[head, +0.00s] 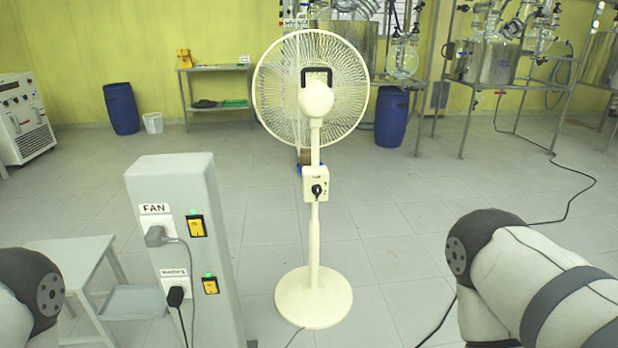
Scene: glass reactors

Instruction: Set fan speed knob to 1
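A cream pedestal fan (314,240) stands upright on the floor in the middle of the head view, its round base flat on the tiles. Its caged head shows from the motor side, with a black handle on top. A control box sits partway up the pole and carries a black speed knob (317,190). The markings around the knob are too small to read, so its setting cannot be told. Parts of my arms show at the lower left and lower right edges, apart from the fan. Neither gripper is in view.
A grey pillar (190,255) with a FAN label, plugs and yellow switches stands left of the fan. A grey stool (75,265) is behind it. Cables lie on the floor. Blue barrels (121,108) and glass reactors (490,55) stand farther back. Floor right of the fan is mostly clear.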

